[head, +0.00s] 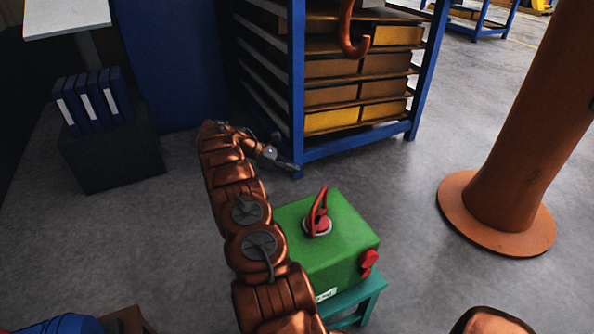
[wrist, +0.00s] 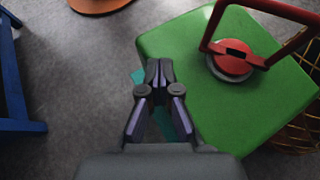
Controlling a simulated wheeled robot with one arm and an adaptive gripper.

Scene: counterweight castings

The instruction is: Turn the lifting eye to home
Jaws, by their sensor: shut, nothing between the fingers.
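The lifting eye (head: 319,214) is a red loop on a round grey-rimmed base, standing up from the top of a green block (head: 340,234). In the wrist view the lifting eye (wrist: 235,58) is at the upper right, its loop leaning to the right over the green block (wrist: 205,105). My gripper (head: 292,166) is at the end of my arm, beyond and left of the block in the head view. In the wrist view my gripper (wrist: 159,66) is shut and empty, its tips over the block's left edge, apart from the lifting eye.
The block rests on a teal stand (head: 362,297) and has a red part (head: 369,262) on its side. A blue shelf rack (head: 297,95) with yellow boxes stands behind. A dark orange hook (head: 350,35) hangs there. An orange column (head: 520,130) stands right, with clear floor between.

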